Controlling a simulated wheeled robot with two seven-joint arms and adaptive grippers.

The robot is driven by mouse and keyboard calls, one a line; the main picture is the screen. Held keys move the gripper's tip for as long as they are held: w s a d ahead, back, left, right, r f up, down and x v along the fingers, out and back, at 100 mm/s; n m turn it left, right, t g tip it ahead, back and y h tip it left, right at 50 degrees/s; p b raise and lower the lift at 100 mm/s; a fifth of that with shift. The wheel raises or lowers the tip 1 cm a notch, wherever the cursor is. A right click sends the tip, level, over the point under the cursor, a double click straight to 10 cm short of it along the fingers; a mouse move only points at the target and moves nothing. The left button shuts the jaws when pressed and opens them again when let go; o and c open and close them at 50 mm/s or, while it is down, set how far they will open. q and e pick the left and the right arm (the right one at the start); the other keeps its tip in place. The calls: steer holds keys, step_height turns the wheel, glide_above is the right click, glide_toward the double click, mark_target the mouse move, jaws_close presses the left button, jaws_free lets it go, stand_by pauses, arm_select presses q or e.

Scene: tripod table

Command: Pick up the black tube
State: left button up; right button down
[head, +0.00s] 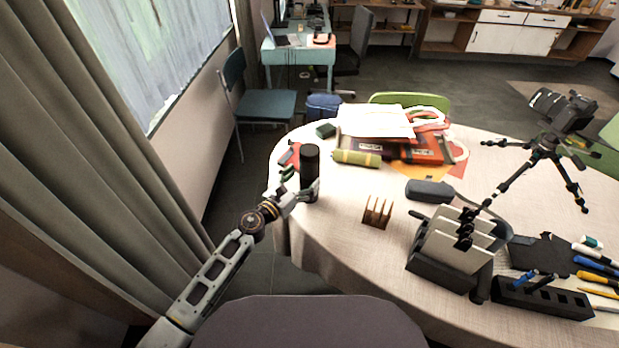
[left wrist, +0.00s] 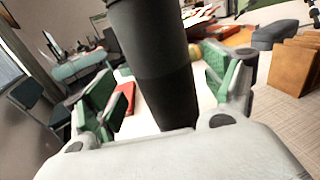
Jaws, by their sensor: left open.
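The black tube (head: 309,168) stands upright near the left edge of the table in the head view. It also fills the middle of the left wrist view (left wrist: 163,70), where its top is cut off. My left gripper (head: 305,192) is at the tube's lower part. In the left wrist view its green-padded fingers (left wrist: 165,90) are open, one on each side of the tube, with gaps visible between pads and tube. My right gripper is not in view.
On the table (head: 330,232) are a green-yellow roll (head: 357,158), stacked boxes (head: 420,149), a wooden holder (head: 377,212), a dark case (head: 430,190), a black organizer (head: 445,272) and a tripod (head: 541,150). Small items lie left of the tube. Front-left cloth is clear.

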arm_select(q)
steer(key=shift+x, duration=1.75)
steer(key=shift+d, duration=0.1)
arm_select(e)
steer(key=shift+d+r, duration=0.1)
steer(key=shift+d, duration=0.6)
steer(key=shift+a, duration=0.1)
